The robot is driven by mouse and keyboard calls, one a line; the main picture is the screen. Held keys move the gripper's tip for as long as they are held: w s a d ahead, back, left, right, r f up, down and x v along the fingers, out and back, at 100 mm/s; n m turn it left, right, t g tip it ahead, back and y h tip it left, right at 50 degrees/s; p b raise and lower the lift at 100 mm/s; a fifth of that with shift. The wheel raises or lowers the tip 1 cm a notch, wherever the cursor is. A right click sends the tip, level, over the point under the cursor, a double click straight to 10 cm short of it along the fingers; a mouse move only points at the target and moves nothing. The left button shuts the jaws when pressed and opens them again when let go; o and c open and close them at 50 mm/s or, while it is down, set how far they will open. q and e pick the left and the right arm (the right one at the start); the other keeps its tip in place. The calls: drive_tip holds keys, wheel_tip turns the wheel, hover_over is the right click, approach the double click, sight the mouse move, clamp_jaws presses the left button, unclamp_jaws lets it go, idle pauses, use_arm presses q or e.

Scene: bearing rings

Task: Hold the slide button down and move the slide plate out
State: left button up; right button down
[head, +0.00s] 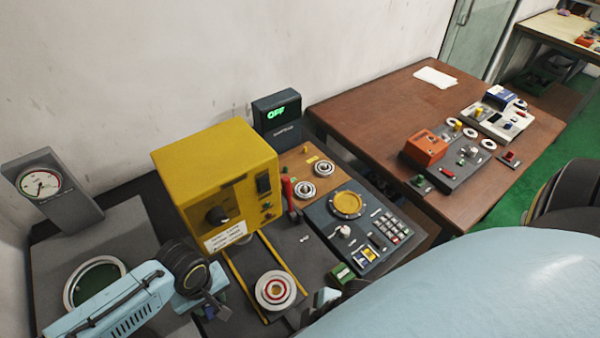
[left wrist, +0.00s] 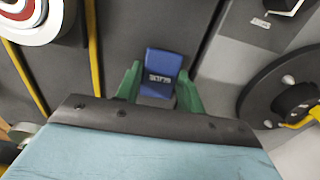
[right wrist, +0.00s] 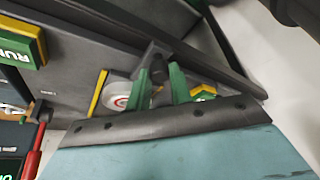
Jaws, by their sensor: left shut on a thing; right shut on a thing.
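The blue slide button (left wrist: 162,65), with small pale lettering, sits on a dark surface in the left wrist view. My left gripper (left wrist: 158,88) has its green fingers close on both sides of it; how far down it is pressed I cannot tell. In the head view my left gripper (head: 212,305) is partly hidden by its own arm. The dark slide plate (head: 252,260) lies between yellow rails in front of the yellow box. A white disc with red rings (head: 275,290) rests there. My right gripper (right wrist: 160,88) is shut on a dark upright handle (right wrist: 158,68).
The yellow box (head: 215,175) stands behind the rails. A green block (head: 342,273) and a keypad panel (head: 362,235) lie to the right. A gauge (head: 50,190) and a round ring fixture (head: 95,282) are at left. A brown table (head: 370,110) stands beyond.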

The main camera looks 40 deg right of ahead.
use_arm(q)
drive_tip(key=shift+a+f, duration=0.1)
drive_tip(key=shift+f, duration=0.05)
use_arm(e)
drive_tip(key=shift+s, duration=0.2)
drive_tip(key=c, duration=1.3)
unclamp_jaws()
drive_tip(key=shift+o, duration=0.2)
drive_tip(key=v, duration=0.7)
drive_tip(key=shift+r, duration=0.2)
drive_tip(key=shift+d, duration=0.1)
use_arm(q)
drive_tip(key=o, duration=1)
